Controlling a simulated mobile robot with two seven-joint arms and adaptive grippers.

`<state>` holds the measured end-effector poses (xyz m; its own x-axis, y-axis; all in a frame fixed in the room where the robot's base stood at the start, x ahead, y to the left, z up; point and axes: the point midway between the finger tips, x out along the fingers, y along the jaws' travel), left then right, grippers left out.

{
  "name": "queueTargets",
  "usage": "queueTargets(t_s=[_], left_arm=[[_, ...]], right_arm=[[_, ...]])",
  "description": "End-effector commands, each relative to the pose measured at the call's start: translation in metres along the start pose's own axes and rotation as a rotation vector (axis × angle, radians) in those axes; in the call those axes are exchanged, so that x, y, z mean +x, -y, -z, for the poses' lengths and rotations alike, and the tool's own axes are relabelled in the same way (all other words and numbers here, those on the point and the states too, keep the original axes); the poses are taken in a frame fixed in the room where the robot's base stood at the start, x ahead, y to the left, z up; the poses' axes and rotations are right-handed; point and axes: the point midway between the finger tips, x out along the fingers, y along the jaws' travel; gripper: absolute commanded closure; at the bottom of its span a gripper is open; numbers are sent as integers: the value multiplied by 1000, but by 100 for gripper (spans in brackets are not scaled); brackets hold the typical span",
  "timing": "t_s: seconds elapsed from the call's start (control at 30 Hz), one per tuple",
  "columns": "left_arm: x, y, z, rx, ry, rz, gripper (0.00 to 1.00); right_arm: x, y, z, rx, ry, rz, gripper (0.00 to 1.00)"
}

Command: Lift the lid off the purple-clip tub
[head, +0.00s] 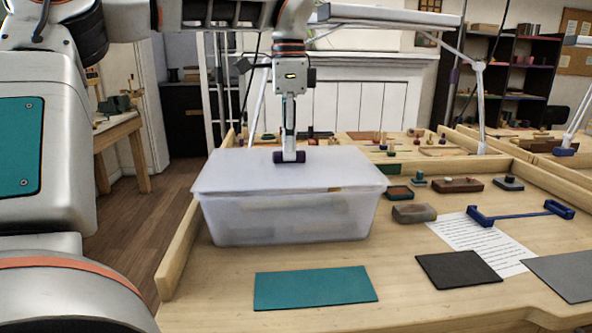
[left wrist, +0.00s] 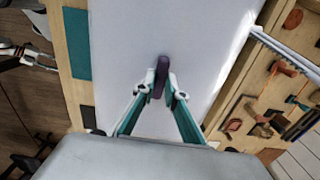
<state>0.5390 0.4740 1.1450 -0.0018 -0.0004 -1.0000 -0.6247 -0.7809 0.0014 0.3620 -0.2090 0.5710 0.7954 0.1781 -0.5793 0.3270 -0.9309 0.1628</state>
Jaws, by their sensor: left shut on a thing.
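The tub (head: 290,218) is translucent white and stands on the near left of the wooden workbench. A dark purple clip (left wrist: 158,76) stands up from the middle of the lid. My left gripper (head: 290,153) points straight down over the lid and is shut on this clip. In the left wrist view the two fingertips (left wrist: 161,88) press on either side of it, with the lid (left wrist: 130,40) filling the middle. My right gripper is not in view.
A teal mat (head: 314,288), a black mat (head: 458,269) and a grey mat (head: 565,274) lie in front. A paper sheet (head: 480,245) with a blue handle-shaped piece (head: 520,214) lies right of the tub. A wooden rim (head: 182,240) edges the bench at left. Small tools stand behind.

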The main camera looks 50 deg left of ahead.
Motion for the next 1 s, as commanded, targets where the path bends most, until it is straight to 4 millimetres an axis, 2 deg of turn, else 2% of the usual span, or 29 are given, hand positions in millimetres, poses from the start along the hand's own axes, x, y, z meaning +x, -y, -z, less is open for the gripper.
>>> queueTargets(t_s=[0.03, 0.5, 1.0], left_arm=[[-8, 0, 0, -2, -3, 5, 100], [-45, -1, 0, -2, -3, 3, 100], [-48, -1, 0, 11, -1, 1, 100]], right_arm=[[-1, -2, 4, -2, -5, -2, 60], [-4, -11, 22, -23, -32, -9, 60], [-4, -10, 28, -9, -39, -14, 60]])
